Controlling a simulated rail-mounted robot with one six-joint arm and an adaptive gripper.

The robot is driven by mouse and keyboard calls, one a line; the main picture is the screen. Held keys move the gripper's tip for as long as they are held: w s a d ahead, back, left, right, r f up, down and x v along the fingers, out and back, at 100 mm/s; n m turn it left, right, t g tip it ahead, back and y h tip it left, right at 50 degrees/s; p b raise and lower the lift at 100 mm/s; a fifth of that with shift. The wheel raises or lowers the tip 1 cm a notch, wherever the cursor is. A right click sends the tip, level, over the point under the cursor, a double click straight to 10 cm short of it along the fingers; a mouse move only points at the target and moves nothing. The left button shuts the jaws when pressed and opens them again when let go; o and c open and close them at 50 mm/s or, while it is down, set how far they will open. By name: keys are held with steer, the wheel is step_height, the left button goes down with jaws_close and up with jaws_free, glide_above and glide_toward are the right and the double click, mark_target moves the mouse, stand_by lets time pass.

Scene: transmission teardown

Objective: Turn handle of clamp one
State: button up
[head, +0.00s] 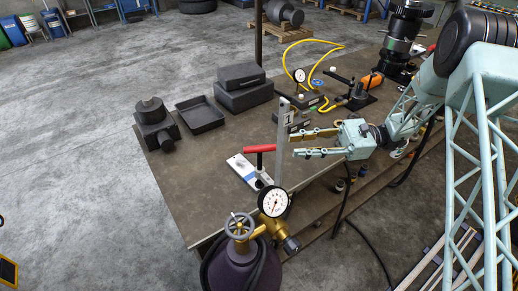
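A red bar handle (259,149) tops a post on a small clamp at the table's front edge. An upright grey plate marked "1" (287,117) stands just right of the handle. My gripper (293,144) reaches in from the right, its two fingers pointing left and spread apart with nothing between them. Its fingertips are close to the right side of the marked plate and apart from the red handle in the picture. Whether they touch the plate cannot be told. The clamp's lower part is partly hidden behind the pressure gauge.
A purple gas cylinder (245,268) with a dial gauge (273,203) stands in front of the table. A white card (241,166) lies left of the clamp. Dark boxes (243,88), a tray (200,116) and a yellow hose (285,65) occupy the back. The table's left middle (205,165) is clear.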

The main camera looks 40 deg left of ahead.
mark_target(258, 150)
steer(key=shift+s, duration=0.1)
steer(key=shift+p+x, duration=0.9)
steer(key=shift+x, duration=5.9)
steer(key=shift+c, duration=0.4)
steer(key=c, duration=0.8)
